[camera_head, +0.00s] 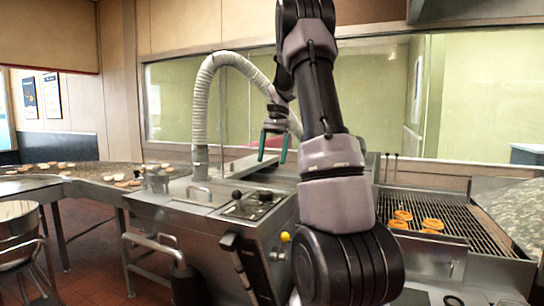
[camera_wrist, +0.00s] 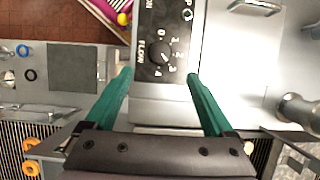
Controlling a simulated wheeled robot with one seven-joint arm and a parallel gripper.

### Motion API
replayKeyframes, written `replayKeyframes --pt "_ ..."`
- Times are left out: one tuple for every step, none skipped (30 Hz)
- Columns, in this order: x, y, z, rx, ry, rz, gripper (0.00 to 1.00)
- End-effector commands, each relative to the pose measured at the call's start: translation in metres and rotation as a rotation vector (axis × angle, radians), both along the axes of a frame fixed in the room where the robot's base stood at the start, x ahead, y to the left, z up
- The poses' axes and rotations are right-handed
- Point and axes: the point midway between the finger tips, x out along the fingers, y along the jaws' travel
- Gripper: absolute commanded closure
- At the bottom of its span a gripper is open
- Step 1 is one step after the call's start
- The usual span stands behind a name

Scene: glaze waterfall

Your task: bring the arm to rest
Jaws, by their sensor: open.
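My gripper (camera_head: 273,147) hangs above the machine's top, with its two green fingers apart and nothing between them. The fingers also show in the wrist view (camera_wrist: 160,82), spread on either side of the control panel. A black flow knob (camera_wrist: 160,54) with a numbered dial sits ahead of the fingertips in the wrist view; I cannot tell the gap between it and the fingers. My arm fills the middle of the head view and hides part of the machine behind it.
The steel glazing machine (camera_head: 150,207) with a ribbed hose (camera_head: 199,110) stands below. A wire rack with several orange-brown rings (camera_head: 401,215) is at right. A conveyor with pale rounds (camera_head: 120,177) runs left. A steel bowl (camera_head: 16,225) stands at far left. Red floor shows at lower left.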

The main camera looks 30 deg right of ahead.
Motion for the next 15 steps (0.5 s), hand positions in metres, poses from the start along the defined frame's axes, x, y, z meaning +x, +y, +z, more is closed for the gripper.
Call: replayKeyframes --pt "0.000 0.000 0.000 0.000 0.000 0.000 0.12" --pt "0.000 0.000 0.000 0.000 0.000 0.000 0.12" --pt "0.000 0.000 0.000 0.000 0.000 0.000 0.12" --pt "0.000 0.000 0.000 0.000 0.000 0.000 0.12" --pt "0.000 0.000 0.000 0.000 0.000 0.000 0.12" --pt "0.000 0.000 0.000 0.000 0.000 0.000 0.12" --pt "0.000 0.000 0.000 0.000 0.000 0.000 0.12" --pt "0.000 0.000 0.000 0.000 0.000 0.001 0.12" --pt "-0.001 0.002 0.001 -0.001 -0.005 0.003 0.12" --pt "-0.003 0.003 0.003 -0.001 -0.011 0.006 0.12" --pt "-0.005 0.005 0.006 -0.003 -0.020 0.013 0.12" --pt "-0.008 0.010 0.010 -0.007 -0.038 0.024 0.12" --pt "-0.012 0.014 0.015 -0.008 -0.056 0.034 0.12" --pt "-0.017 0.019 0.020 -0.014 -0.078 0.047 0.12" --pt "-0.025 0.027 0.027 -0.021 -0.112 0.067 0.12"
